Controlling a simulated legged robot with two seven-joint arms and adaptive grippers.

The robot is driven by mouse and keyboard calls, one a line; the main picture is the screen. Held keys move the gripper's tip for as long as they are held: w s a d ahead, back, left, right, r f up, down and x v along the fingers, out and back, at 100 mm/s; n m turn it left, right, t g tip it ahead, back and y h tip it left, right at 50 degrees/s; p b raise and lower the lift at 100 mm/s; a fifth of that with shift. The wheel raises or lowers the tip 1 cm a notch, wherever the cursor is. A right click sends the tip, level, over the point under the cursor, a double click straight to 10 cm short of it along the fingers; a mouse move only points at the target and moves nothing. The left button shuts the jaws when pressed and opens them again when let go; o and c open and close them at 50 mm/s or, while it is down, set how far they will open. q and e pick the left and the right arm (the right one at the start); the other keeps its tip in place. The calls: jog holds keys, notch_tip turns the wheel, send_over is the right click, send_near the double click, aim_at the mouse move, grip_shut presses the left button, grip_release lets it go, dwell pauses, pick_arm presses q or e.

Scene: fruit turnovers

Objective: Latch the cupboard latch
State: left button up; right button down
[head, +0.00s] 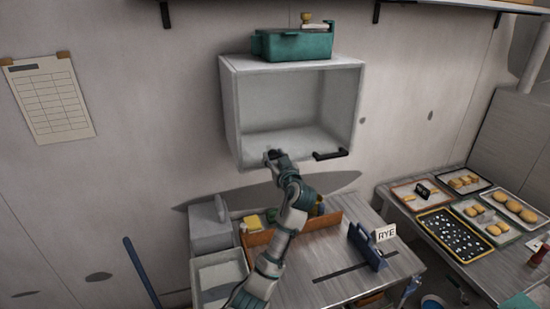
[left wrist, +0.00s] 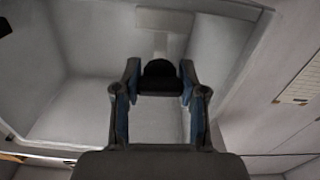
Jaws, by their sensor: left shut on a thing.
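The white cupboard (head: 230,110) hangs on the wall, and its pale inside shows through the front. A black bar handle (head: 330,154) sits at its lower front edge, on the right. My left gripper (head: 272,156) is at the lower front edge, left of that handle. In the left wrist view its fingers (left wrist: 159,92) are shut on a dark rounded piece (left wrist: 160,70), which seems to be the cupboard latch. The gripper hides most of this piece in the head view, so I cannot tell its exact position. My right gripper is not in view.
A teal box (head: 292,45) stands on the cupboard. Below is a metal worktop (head: 320,265) with a wooden box (head: 258,246), a blue tool and a RYE sign (head: 385,233). Trays of pastries (head: 515,205) lie on the right table. The space before the cupboard's right side is clear.

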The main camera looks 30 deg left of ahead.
pick_arm(q)
jog(key=shift+m, duration=0.5)
jog(key=o, duration=1.2)
jog(key=shift+d, duration=0.1)
jog(key=v, duration=1.2)
jog(key=shift+f, duration=0.1)
